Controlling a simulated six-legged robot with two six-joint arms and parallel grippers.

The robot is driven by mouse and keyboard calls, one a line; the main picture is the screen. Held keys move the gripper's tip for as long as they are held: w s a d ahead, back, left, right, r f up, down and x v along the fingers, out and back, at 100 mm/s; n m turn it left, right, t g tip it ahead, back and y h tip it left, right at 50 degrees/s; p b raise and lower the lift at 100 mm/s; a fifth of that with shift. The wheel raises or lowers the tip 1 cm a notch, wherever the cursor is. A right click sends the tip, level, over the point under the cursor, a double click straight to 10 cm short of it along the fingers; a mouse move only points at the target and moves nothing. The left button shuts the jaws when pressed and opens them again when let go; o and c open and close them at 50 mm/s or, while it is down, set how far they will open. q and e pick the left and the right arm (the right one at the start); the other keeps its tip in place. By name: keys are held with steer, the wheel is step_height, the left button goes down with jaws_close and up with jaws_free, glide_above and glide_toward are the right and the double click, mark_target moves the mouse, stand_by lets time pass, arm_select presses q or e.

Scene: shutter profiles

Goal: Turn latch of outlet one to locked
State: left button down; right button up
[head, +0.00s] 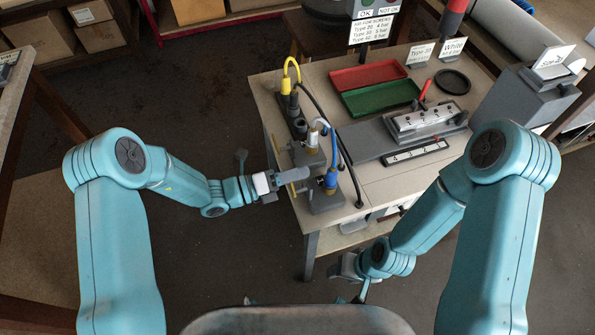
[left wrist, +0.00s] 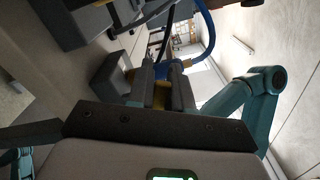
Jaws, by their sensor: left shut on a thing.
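A dark outlet block with several hose couplings stands along the left edge of the workbench (head: 375,185). A yellow coupling (head: 289,88) is at its back, a pale one (head: 313,137) is in the middle and a blue one (head: 331,179) is at the front. My left gripper (head: 296,175) reaches in from the left beside the front outlet. In the left wrist view its fingers (left wrist: 163,92) are shut on a small yellowish part, seemingly the latch, mostly hidden between them. The latch's angle and any outlet numbers cannot be read. My right gripper (head: 346,266) hangs low before the bench; its jaws are unclear.
Blue hose (left wrist: 203,28) arcs close to the left fingers; a black hose (head: 325,115) lies behind. Red tray (head: 367,77), green tray (head: 381,97) and a grey fixture (head: 428,120) with a red handle occupy the bench. The floor left of the bench is free.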

arm_select(q)
steer(key=shift+w+a+f+n, duration=0.1)
steer(key=shift+f+n, duration=0.15)
steer(key=shift+n, duration=0.6)
steer(key=shift+w+d+f+n, duration=0.1)
steer(key=shift+f+n, duration=0.2)
steer(key=shift+n, duration=0.6)
steer(key=shift+w+a+f+n, duration=0.1)
steer(key=shift+f+n, duration=0.15)
steer(key=shift+n, duration=0.6)
steer(key=c, duration=1.1)
jaws_free()
steer(key=shift+s, duration=0.1)
steer(key=b+v, duration=0.2)
steer(key=v, duration=1.4)
steer(key=shift+a+b, duration=0.15)
steer(key=shift+b, duration=0.15)
